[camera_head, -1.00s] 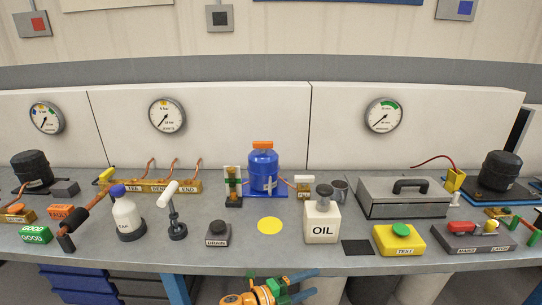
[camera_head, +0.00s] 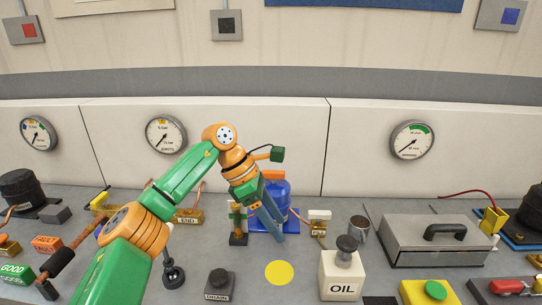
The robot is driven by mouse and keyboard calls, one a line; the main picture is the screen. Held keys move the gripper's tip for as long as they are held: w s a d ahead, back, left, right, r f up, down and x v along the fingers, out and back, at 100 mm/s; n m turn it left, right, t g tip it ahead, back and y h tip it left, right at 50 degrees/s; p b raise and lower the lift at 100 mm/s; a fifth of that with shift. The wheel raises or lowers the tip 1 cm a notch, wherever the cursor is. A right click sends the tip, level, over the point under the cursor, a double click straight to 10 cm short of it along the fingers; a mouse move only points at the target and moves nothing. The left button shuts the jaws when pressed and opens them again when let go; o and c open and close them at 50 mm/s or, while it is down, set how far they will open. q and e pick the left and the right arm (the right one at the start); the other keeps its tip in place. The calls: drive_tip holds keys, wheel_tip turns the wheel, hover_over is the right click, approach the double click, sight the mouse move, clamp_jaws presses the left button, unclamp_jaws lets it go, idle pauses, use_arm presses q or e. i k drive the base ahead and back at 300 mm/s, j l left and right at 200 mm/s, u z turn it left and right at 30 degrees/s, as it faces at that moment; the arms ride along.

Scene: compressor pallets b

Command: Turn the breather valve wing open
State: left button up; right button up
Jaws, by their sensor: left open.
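My left gripper (camera_head: 270,236) hangs down in front of the blue compressor (camera_head: 283,190) on the bench. Its blue-grey fingers are open, with nothing seen between them. The arm and gripper hide part of the compressor's left side and its orange top (camera_head: 273,175). A small upright fitting with a green crosspiece (camera_head: 238,217) stands just left of the fingers. A small brass block with a white top (camera_head: 319,216) is right of the compressor, joined by a copper pipe. I cannot tell which fitting bears the breather valve wing. My right gripper is out of view.
A yellow disc (camera_head: 280,272) lies in front of the compressor. The OIL bottle (camera_head: 342,275) and a metal cup (camera_head: 358,229) stand to the right, near a grey toolbox (camera_head: 430,248). The DRAIN button box (camera_head: 219,284) sits front left. My left arm covers the bench's left middle.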

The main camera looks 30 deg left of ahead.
sight(273, 175)
drive_tip(key=i+j, duration=0.7)
drive_tip(key=i, duration=0.15)
